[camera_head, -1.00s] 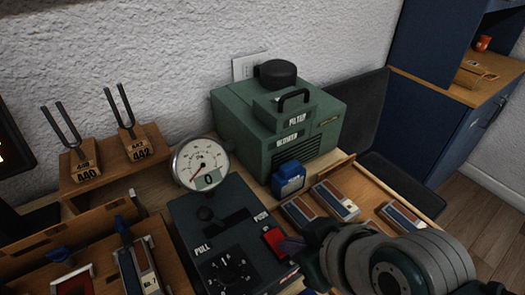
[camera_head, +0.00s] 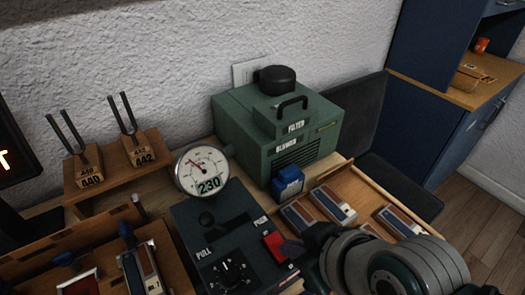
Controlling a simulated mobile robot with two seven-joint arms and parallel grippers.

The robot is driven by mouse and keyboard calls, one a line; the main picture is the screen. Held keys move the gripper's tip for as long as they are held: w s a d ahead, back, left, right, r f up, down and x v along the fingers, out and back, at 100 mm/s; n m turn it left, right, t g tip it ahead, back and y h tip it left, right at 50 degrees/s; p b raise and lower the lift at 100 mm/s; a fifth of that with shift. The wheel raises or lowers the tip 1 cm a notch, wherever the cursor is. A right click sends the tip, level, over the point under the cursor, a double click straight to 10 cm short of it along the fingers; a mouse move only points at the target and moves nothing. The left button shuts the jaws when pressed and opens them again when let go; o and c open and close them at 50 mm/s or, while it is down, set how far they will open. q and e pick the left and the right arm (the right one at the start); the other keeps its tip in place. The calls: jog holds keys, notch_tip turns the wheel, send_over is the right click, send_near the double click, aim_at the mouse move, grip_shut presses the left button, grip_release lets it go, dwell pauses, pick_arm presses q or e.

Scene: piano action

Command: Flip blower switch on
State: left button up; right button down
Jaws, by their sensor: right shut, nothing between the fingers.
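The blower is a green box (camera_head: 252,130) against the wall, with labels reading BLOWER and FILTER on its front. A bright blue switch-like block (camera_head: 288,181) stands at its front corner. A dark control box (camera_head: 205,232) in front carries PULL and PUSH labels, a black knob and a red rocker switch (camera_head: 275,243). My right gripper (camera_head: 292,248) is shut and empty, its tip right beside the red rocker; I cannot tell if it touches. The round gauge (camera_head: 201,172) reads 230. My left gripper is not in view.
Two tuning forks (camera_head: 72,131) stand on a wooden shelf at the left. A wooden tray (camera_head: 390,187) with several blocks lies to the right. Wooden racks with blue-handled parts (camera_head: 127,234) fill the front left. A dark blue cabinet (camera_head: 440,120) stands at the right.

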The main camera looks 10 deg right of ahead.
jog(key=p+v, duration=0.6)
jog(key=v, duration=0.7)
jog(key=shift+s, duration=0.15)
jog(key=shift+d, duration=0.1)
